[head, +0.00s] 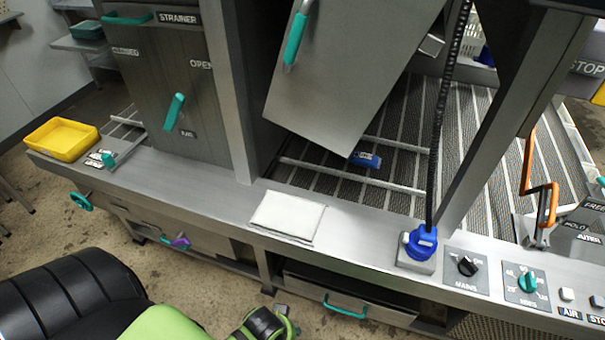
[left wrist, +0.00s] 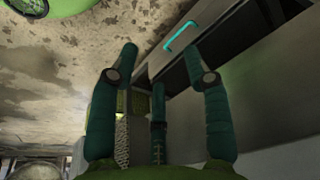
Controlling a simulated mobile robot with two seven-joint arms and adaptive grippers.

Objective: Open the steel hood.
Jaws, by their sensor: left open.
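A large grey steel panel (head: 345,75), which looks like the hood, hangs in the upper middle of the head view, over the ribbed bed. A teal bar handle (head: 295,38) is upright on its left side. Its top is cut off by the frame. Its lower edge is at an angle, with the bed visible below and to the right. My left gripper (left wrist: 160,65) is open and empty, its fingers spread in the left wrist view. It is low in front of the machine, apart from the panel and its handle. My right gripper is not seen.
A steel ledge (head: 200,187) runs along the front, with a white pad (head: 287,216), a blue knob (head: 421,242) below a dark chain, and switches. A yellow tray (head: 61,138) sits at left. A teal-handled drawer front (head: 345,298) lies below the ledge; a teal handle (left wrist: 180,37) also shows in the left wrist view.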

